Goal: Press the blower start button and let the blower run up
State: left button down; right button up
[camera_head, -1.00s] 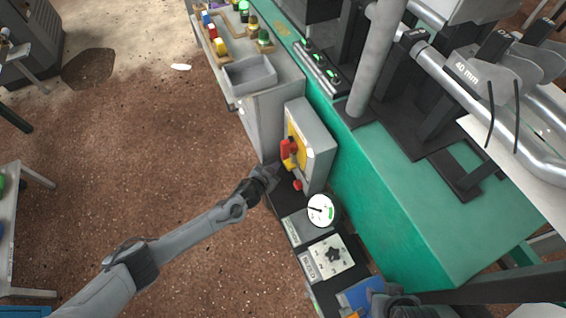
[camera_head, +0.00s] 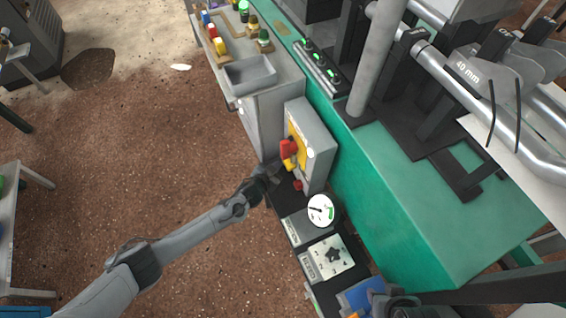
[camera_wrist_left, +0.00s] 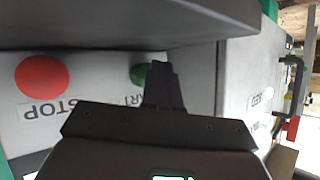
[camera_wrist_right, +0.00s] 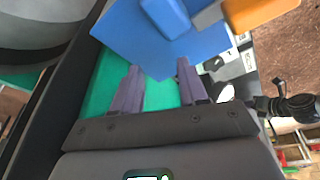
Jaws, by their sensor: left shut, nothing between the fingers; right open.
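The green start button (camera_wrist_left: 138,74) shows in the left wrist view, partly hidden by my left fingers; part of its label is covered. My left gripper (camera_wrist_left: 163,72) is shut and empty, with its tips right at the button; I cannot tell whether they touch or press it. In the head view my left gripper (camera_head: 272,174) is at the lower end of the grey control box (camera_head: 316,140). The red STOP button (camera_wrist_left: 42,76) is to the left. A round gauge (camera_head: 320,210) has its needle pointing left. My right gripper (camera_wrist_right: 158,70) is open and empty near a blue piece (camera_wrist_right: 150,35).
A red and yellow handle (camera_head: 289,152) sticks out from the control box. A panel with a black knob (camera_head: 333,256) is below the gauge. The green machine bed (camera_head: 400,200) is to the right. A grey tray (camera_head: 250,73) stands on the cabinet behind.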

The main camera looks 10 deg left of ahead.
pick_arm(q)
jog(key=shift+w+d, duration=0.15)
jog(key=shift+d, duration=0.1)
pick_arm(e)
jog(key=shift+a+f, duration=0.1)
jog(key=shift+f, duration=0.05)
pick_arm(q)
jog(key=shift+a, duration=0.1)
dwell(0.4)
jog(key=shift+s+a+r+p, duration=0.15)
jog(key=shift+s+a+p, duration=0.2)
jog(key=shift+a+p, duration=0.1)
pick_arm(e)
jog(key=shift+r, duration=0.55)
pick_arm(q)
jog(key=shift+s+a, duration=0.15)
jog(key=shift+s, duration=0.05)
pick_arm(e)
jog(key=shift+r, duration=0.1)
pick_arm(q)
jog(key=shift+a, duration=0.1)
pick_arm(e)
jog(key=shift+r, duration=0.1)
